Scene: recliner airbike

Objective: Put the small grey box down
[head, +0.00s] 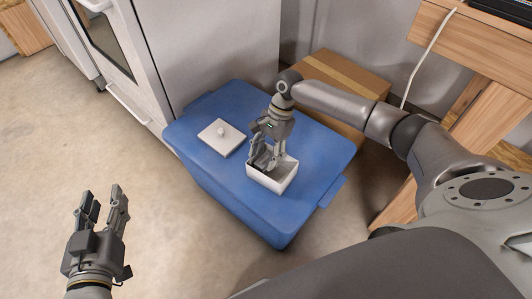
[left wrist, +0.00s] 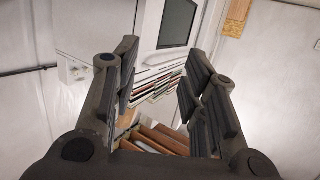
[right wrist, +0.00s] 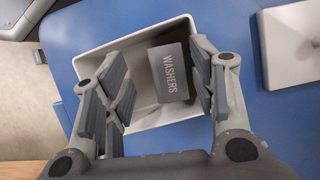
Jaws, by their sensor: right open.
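The small grey box (right wrist: 172,72), marked WASHERS, sits inside an open white box (right wrist: 62,72). My right gripper (right wrist: 158,80) is open and reaches down into the white box, its fingers on either side of the grey box. The grey box lies close to one finger; I cannot tell if they touch. In the head view the white box (head: 270,184) stands on a blue bin, and my right gripper (head: 263,160) hides most of its inside. My left gripper (head: 102,203) is open and empty over the floor at lower left; its spread fingers show in the left wrist view (left wrist: 157,80).
A white lid with a knob (head: 221,137) lies on the blue bin (head: 318,152), left of the white box. A cardboard box (head: 345,76) stands behind the bin. A wooden desk (head: 480,45) is at right, a grey cabinet (head: 215,50) at the back. Floor at left is clear.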

